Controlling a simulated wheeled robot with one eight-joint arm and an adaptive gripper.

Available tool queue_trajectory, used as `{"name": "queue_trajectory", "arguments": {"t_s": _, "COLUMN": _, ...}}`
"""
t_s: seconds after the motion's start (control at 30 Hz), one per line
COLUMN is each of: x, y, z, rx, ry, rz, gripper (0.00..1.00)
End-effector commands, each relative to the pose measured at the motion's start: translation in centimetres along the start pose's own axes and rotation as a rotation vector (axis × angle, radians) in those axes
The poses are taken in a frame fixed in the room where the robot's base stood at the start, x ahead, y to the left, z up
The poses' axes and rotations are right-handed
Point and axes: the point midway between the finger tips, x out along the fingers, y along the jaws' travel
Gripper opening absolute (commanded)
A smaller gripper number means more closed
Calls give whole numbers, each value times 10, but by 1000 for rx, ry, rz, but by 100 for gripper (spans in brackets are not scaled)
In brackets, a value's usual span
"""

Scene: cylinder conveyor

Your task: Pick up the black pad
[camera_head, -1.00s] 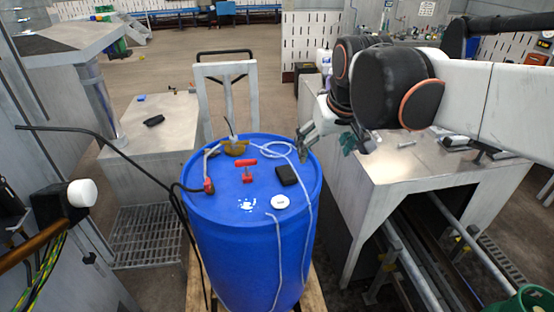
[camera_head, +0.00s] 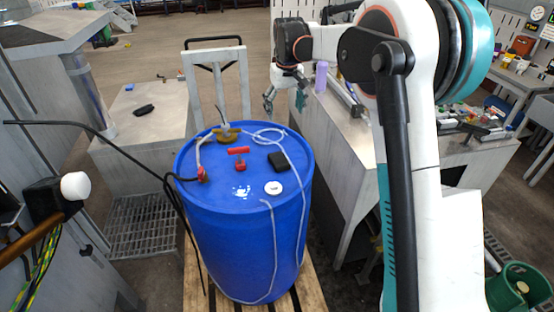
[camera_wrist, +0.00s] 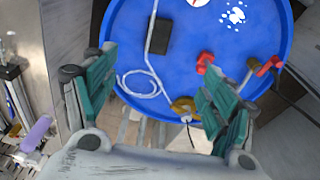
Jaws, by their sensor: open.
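The black pad (camera_head: 278,161) is a small dark rectangle lying on the right side of the blue drum's top (camera_head: 215,180). It also shows in the wrist view (camera_wrist: 158,35), beyond the fingertips and between their lines. My gripper (camera_head: 284,106) is open and empty. It hangs above and behind the drum's far right rim, apart from the pad. In the wrist view its two teal fingers (camera_wrist: 152,80) are spread wide.
A red valve handle (camera_head: 238,155), a white round cap (camera_head: 273,187), a brass fitting (camera_head: 227,132) and a pale cord (camera_head: 268,136) share the drum top. A grey bench (camera_head: 345,150) stands to the right. A hand truck frame (camera_head: 191,90) rises behind the drum.

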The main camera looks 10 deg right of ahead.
Motion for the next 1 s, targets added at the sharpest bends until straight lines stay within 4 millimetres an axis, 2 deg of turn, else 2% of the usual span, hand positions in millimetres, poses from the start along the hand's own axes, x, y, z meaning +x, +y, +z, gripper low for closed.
{"name": "queue_trajectory", "arguments": {"t_s": 0.03, "x": 14, "y": 1, "z": -11, "rx": -4, "ry": -14, "rz": -2, "gripper": 78}}
{"name": "queue_trajectory", "arguments": {"t_s": 0.2, "x": 60, "y": 5, "z": -37, "rx": -18, "ry": -67, "rz": -10, "gripper": 78}}
{"name": "queue_trajectory", "arguments": {"t_s": 0.4, "x": 105, "y": 7, "z": -53, "rx": -33, "ry": -115, "rz": -18, "gripper": 78}}
{"name": "queue_trajectory", "arguments": {"t_s": 0.73, "x": 140, "y": 7, "z": -56, "rx": -39, "ry": -137, "rz": -21, "gripper": 78}}
{"name": "queue_trajectory", "arguments": {"t_s": 1.0, "x": 189, "y": 6, "z": -49, "rx": -38, "ry": -136, "rz": -21, "gripper": 78}}
